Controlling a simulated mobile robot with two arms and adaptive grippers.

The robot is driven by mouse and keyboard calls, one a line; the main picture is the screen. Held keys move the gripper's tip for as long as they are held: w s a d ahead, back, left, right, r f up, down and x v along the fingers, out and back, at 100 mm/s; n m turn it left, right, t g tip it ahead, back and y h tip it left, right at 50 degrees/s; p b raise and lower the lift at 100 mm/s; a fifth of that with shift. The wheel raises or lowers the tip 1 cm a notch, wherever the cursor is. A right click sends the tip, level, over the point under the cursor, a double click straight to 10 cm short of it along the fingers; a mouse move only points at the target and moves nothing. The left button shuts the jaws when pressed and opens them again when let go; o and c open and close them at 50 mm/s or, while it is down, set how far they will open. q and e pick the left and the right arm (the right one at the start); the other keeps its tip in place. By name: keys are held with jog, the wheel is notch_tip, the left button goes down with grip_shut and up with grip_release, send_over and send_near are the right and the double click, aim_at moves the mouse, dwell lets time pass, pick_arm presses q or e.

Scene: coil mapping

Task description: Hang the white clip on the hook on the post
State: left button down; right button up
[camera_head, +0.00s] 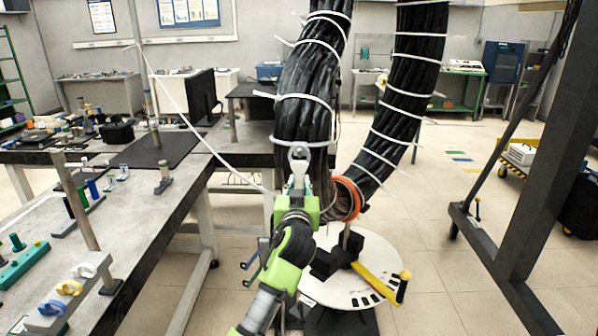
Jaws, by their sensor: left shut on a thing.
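My left gripper (299,182) is green and black and reaches up from the bottom centre. It is shut on a small pale grey-white piece, which looks like the white clip (299,153), held upright in front of a thick black cable bundle (303,90). Whether the clip touches the bundle I cannot tell. A slim post (80,210) stands on the left table; another tall thin post (143,75) rises farther back. No hook shows clearly on either. My right gripper is not in view.
A thin white line (185,115) slants down from the far post towards my gripper. White, yellow (70,287) and blue clips sit at lower left. A dark frame (520,160) stands right.

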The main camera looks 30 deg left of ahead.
pick_arm(q)
jog(key=shift+s+d, duration=0.2)
jog(key=shift+s, duration=0.15)
dwell(0.3)
jog(key=shift+s+d, duration=0.3)
jog(key=shift+s, duration=0.2)
jog(key=shift+a, duration=0.1)
jog(key=s+a+r+n+g+y+b, duration=0.3)
jog(key=s+a+n+g+b, duration=0.9)
jog(key=s+a+g, duration=1.3)
jog(key=shift+s+a+r+n+y, duration=0.15)
jog(key=shift+s+a+n+y, duration=1.35)
jog(key=shift+s+a+n, duration=1.15)
dwell(1.3)
jog(key=shift+s+a+m, duration=0.1)
jog(key=shift+a+m, duration=0.15)
jog(key=shift+a, duration=0.05)
